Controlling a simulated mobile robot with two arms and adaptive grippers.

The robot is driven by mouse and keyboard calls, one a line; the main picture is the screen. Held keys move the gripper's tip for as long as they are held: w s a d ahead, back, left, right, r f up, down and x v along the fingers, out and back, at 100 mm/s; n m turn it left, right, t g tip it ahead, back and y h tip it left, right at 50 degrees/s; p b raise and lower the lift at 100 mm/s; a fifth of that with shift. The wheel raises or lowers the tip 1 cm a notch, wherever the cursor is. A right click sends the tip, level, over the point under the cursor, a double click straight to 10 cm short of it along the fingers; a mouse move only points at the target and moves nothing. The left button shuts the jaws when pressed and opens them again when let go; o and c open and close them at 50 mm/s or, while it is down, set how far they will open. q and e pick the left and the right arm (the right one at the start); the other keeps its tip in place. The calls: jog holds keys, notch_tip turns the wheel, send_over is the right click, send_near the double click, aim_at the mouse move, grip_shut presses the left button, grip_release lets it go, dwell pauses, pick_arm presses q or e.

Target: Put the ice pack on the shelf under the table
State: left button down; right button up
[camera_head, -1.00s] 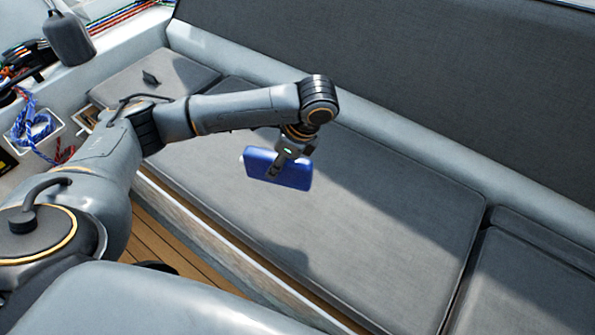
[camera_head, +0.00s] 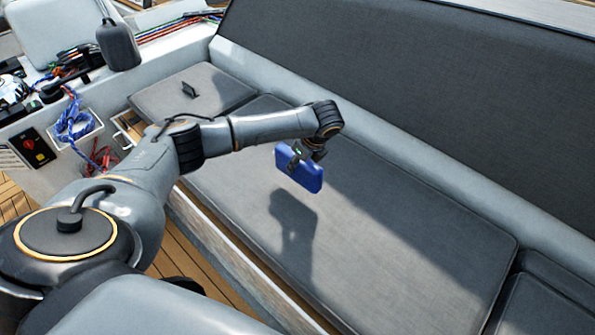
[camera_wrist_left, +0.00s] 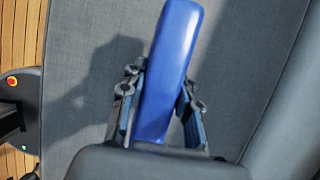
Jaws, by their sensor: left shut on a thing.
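The ice pack (camera_head: 306,173) is a flat blue block with rounded edges. My left gripper (camera_head: 297,162) is shut on it and holds it in the air above the grey bench cushion. Its shadow falls on the cushion, apart from the pack. In the left wrist view the ice pack (camera_wrist_left: 169,70) stands edge-on between the two fingers of the gripper (camera_wrist_left: 160,112). My right gripper is not in view. The table and the shelf under it do not show in these frames.
The long grey bench cushion (camera_head: 400,235) is clear below the pack, with a tall backrest (camera_head: 440,95) behind it. Wooden floor (camera_head: 180,262) lies in front of the bench. Blue rope (camera_head: 72,122) hangs in a side pocket at left.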

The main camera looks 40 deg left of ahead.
aim_at(297, 170)
pick_arm(q)
jog(key=shift+w+a+f, duration=0.35)
jog(key=shift+w+f, duration=0.1)
jog(key=shift+f, duration=0.15)
jog(key=shift+w+a+f, duration=0.3)
jog(key=shift+w+f, duration=0.15)
jog(key=shift+f, duration=0.15)
jog(key=shift+f+b, duration=0.3)
jog(key=shift+f, duration=1.15)
jog(key=shift+f, duration=0.1)
jog(key=c, duration=1)
grip_release()
jog(key=shift+s, duration=0.1)
